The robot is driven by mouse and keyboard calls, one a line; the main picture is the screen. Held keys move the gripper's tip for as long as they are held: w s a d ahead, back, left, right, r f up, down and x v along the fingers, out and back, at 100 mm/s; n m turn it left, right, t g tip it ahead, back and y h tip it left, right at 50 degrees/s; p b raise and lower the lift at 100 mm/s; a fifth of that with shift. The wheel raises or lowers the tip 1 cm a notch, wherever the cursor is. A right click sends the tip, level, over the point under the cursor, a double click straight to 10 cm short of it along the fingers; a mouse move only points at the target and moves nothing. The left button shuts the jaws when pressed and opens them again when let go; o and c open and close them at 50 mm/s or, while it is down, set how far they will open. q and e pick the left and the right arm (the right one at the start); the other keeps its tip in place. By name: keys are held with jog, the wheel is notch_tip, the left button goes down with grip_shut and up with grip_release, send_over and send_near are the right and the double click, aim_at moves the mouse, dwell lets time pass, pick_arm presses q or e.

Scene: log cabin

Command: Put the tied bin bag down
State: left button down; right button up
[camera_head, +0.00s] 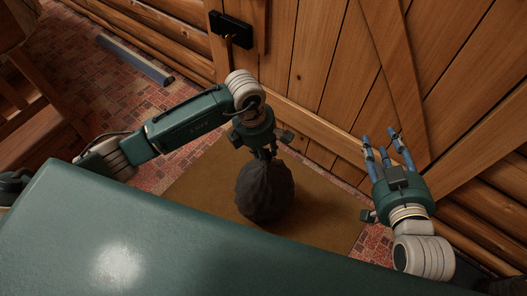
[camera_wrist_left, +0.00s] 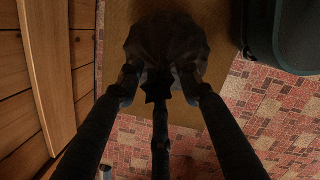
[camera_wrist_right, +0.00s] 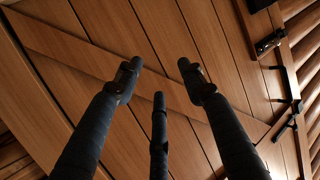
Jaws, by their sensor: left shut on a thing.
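The tied bin bag (camera_head: 265,192) is dark grey and rounded, with its gathered neck at the top. In the head view it is over the brown mat (camera_head: 325,222) in front of the wooden door; I cannot tell whether it touches the mat. My left gripper (camera_head: 264,152) points down and is shut on the bag's neck. In the left wrist view the bag (camera_wrist_left: 165,40) shows dark beyond the fingers, with its neck between them. My right gripper (camera_head: 386,140) is open and empty, raised before the door; the right wrist view shows its fingers (camera_wrist_right: 158,75) spread apart.
The wooden door (camera_head: 330,60) with a black latch (camera_head: 231,29) stands behind the mat. Red patterned tiles (camera_head: 75,75) cover the floor at left, with a grey-blue bar (camera_head: 134,59) by the log wall. Wooden furniture (camera_head: 35,125) stands at far left.

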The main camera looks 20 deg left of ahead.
aim_at(265, 184)
pick_arm(q)
notch_tip(265, 184, down, 2)
jog(key=shift+f+b, duration=0.15)
jog(key=shift+b, duration=0.2)
jog(key=shift+w+d+f, duration=0.1)
jog(key=shift+f, duration=0.1)
pick_arm(e)
jog(key=shift+w+a+r+t+y, duration=0.2)
jog(key=shift+r+t, duration=0.25)
jog(key=shift+r, duration=0.4)
jog(key=shift+w+a+r+t+y, duration=0.1)
jog(key=shift+w+r+t, duration=0.25)
jog(key=shift+r, duration=0.45)
jog(key=shift+w+a+r+t+y, duration=0.1)
jog(key=shift+r+t, duration=0.4)
jog(key=shift+r, duration=0.35)
pick_arm(q)
jog(key=shift+f, duration=0.1)
pick_arm(e)
jog(key=shift+s+a+r+t, duration=0.15)
jog(key=shift+s+a+r, duration=0.05)
jog(key=shift+s+r, duration=0.25)
jog(key=shift+s+a+r+t, duration=0.2)
jog(key=shift+s+r, duration=0.1)
jog(key=shift+r, duration=0.2)
